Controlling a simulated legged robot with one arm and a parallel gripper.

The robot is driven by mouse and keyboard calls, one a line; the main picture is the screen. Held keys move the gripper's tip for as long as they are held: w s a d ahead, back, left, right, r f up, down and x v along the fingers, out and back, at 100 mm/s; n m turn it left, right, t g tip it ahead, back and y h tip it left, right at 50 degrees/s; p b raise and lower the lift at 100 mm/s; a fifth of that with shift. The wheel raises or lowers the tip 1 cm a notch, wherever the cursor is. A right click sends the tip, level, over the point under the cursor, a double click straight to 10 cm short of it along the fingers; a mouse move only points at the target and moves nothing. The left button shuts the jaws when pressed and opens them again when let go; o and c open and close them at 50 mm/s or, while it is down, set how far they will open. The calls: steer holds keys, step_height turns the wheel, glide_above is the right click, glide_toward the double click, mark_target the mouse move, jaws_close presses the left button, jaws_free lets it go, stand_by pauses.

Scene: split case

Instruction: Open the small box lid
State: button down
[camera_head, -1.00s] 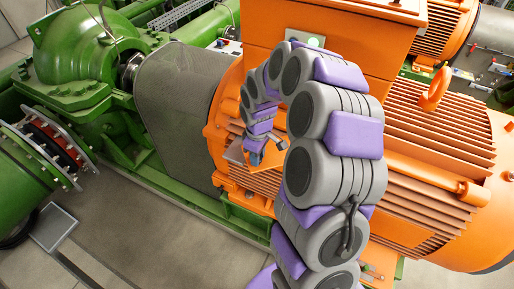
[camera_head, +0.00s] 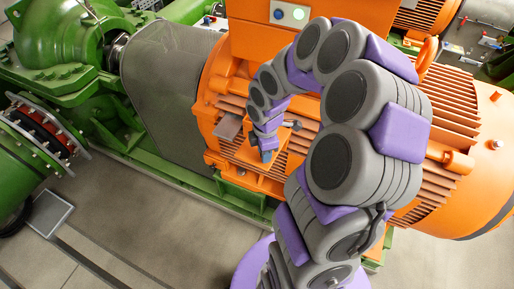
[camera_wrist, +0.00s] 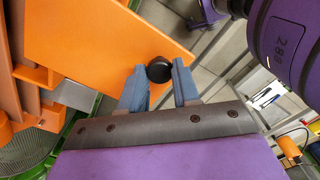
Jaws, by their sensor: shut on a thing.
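The small box lid (camera_wrist: 95,40) is a flat orange plate that fills the upper left of the wrist view. A round black knob (camera_wrist: 159,69) sits near its edge. My gripper (camera_wrist: 160,72) has its two blue fingers closed on either side of the knob. In the head view the lid (camera_head: 246,152) is small, on the near side of the orange motor, with my gripper (camera_head: 266,154) at its right edge. A grey flat surface (camera_head: 229,127) shows beside it, apparently part of the box. The lid looks tilted; the box interior is not clear.
The large orange motor (camera_head: 465,190) with cooling fins stands behind and right of my arm. A grey mesh guard (camera_head: 172,95) and green pump (camera_head: 70,45) are to the left. The floor (camera_head: 150,235) in front is clear.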

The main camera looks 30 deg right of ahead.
steer(key=shift+s+d, duration=0.15)
stand_by(0.4)
steer(key=c, duration=0.8)
jaws_free()
steer(key=shift+d, duration=0.1)
step_height(320, 180, up, 17)
steer(key=shift+r+b, duration=0.15)
steer(key=shift+b, duration=0.15)
